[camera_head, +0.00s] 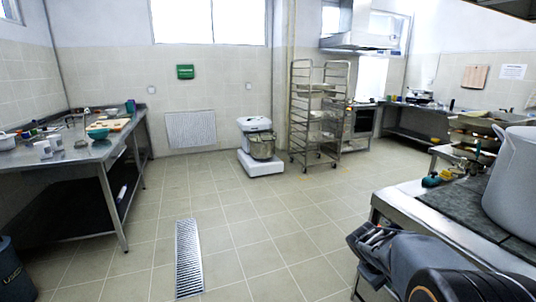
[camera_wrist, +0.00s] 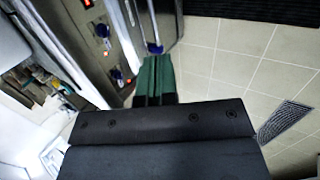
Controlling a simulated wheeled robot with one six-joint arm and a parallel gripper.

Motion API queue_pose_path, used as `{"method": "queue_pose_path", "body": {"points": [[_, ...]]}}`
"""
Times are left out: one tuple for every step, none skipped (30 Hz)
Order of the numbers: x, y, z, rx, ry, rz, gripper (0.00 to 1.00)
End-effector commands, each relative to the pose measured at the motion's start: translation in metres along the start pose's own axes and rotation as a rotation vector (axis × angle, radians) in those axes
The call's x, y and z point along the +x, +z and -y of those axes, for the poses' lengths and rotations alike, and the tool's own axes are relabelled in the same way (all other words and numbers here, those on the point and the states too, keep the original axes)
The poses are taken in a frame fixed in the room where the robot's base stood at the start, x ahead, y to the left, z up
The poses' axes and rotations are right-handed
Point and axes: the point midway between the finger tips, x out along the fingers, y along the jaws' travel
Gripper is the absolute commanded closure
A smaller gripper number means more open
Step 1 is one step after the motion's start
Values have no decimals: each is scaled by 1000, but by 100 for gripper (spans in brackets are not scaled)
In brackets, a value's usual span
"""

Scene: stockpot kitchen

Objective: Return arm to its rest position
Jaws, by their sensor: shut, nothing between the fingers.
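My gripper (camera_wrist: 155,62) shows in the wrist view, with its two green fingers together and nothing between them. It is shut and points toward the front of a steel appliance (camera_wrist: 88,40) with dark knobs, close by on the left. I cannot tell whether the fingers touch it. In the head view, part of my arm shows at the bottom right, bent beside the steel counter edge. The gripper's fingers are not clearly seen there.
A large grey pot (camera_head: 515,180) stands on the cooking counter (camera_head: 405,200) at right. A steel table (camera_head: 75,152) with utensils stands at left. A mixer (camera_head: 258,142) and a rack trolley (camera_head: 318,112) stand at the back. The tiled floor around the drain grate (camera_head: 188,258) is clear.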

Motion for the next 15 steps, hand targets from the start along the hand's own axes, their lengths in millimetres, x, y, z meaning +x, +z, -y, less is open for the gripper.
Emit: {"method": "queue_pose_path", "body": {"points": [[-46, 13, 3, 61, -45, -46, 100], [-62, 19, 10, 97, -77, -69, 100], [-83, 28, 19, 142, -120, -97, 100], [-97, 34, 26, 172, -153, -118, 100], [-110, 40, 33, 201, -184, -137, 100], [-127, 48, 42, 235, -226, -162, 100], [-137, 53, 48, 260, -257, -179, 100], [-147, 58, 54, 283, -285, -196, 100], [-159, 64, 62, 309, -322, -215, 100], [-167, 68, 68, 327, -348, -228, 100], [-174, 72, 72, 343, -372, -241, 100], [-182, 76, 78, 360, -400, -255, 100], [-187, 79, 82, 372, -420, -264, 100], [-191, 82, 85, 382, -436, -273, 100], [-196, 85, 89, 393, -455, -281, 100]]}}
